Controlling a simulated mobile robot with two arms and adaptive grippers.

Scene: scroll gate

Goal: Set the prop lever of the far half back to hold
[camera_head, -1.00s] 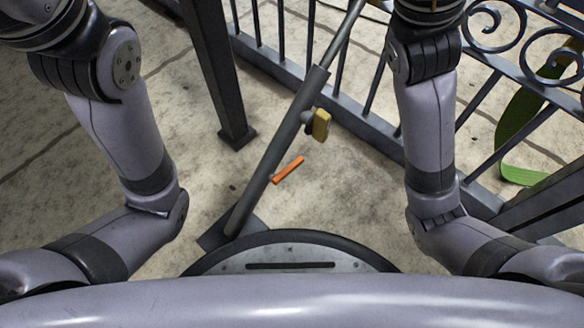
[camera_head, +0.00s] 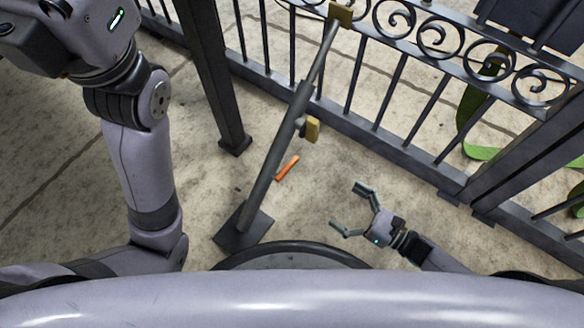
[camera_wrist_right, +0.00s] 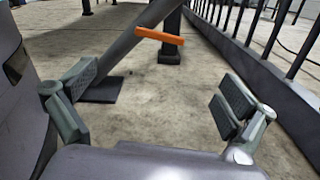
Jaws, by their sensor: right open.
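A dark slanted prop (camera_head: 277,152) runs from a foot plate (camera_head: 243,232) on the floor up to the scrolled gate (camera_head: 410,50). An orange lever (camera_head: 287,168) sticks out from the prop's lower tube; in the right wrist view the lever (camera_wrist_right: 160,36) lies across the prop, ahead of the fingers.
A dark post (camera_head: 213,85) stands left of the prop. The gate's bottom rail and bars run behind it to a thick post (camera_head: 530,165) at the right. A green strip (camera_head: 468,110) lies beyond the gate.

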